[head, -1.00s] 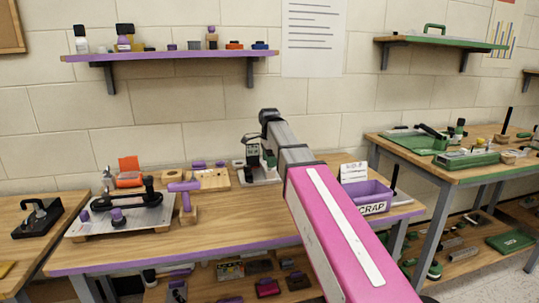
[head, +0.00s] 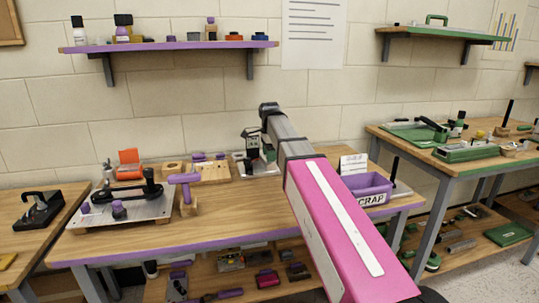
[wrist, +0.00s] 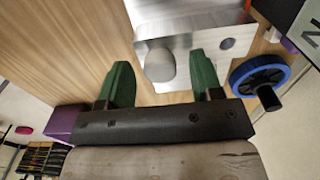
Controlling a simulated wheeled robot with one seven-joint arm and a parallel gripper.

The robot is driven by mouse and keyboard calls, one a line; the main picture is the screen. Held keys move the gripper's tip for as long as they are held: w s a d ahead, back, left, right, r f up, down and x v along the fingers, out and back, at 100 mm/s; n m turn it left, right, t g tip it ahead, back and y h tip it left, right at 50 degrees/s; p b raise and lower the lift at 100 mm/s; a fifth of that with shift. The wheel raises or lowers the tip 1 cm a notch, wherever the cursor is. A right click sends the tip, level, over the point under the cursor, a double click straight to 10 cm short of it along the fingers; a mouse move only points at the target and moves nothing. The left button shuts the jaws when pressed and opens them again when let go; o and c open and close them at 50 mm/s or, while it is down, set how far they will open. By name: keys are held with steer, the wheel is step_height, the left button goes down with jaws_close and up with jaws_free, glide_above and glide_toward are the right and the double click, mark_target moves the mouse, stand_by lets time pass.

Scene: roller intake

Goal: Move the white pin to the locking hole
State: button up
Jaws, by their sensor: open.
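In the wrist view, a pale grey, round-topped peg (wrist: 160,66) stands at a shiny metal plate (wrist: 207,22); it may be the white pin, but I cannot tell its colour for sure. It shows between the two green fingers of my gripper (wrist: 163,80), which are apart. I cannot tell how far above or below the fingertips it is. A small round mark (wrist: 227,43) on the plate may be a hole. In the head view, my gripper (head: 252,145) is over the metal plate (head: 262,168) at the back of the bench; the peg cannot be made out there.
A blue wheel with a black knob (wrist: 262,78) is close to the right finger. A purple SCRAP bin (head: 368,188) stands right of my arm. A plate with a black handle (head: 125,205) and a purple T-shaped handle (head: 185,180) are at left. Bare wood (head: 240,205) lies between.

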steer(key=c, duration=0.7)
steer(key=shift+c, duration=0.2)
steer(key=shift+r, duration=0.2)
steer(key=shift+r, duration=2.7)
steer(key=shift+r, duration=1.5)
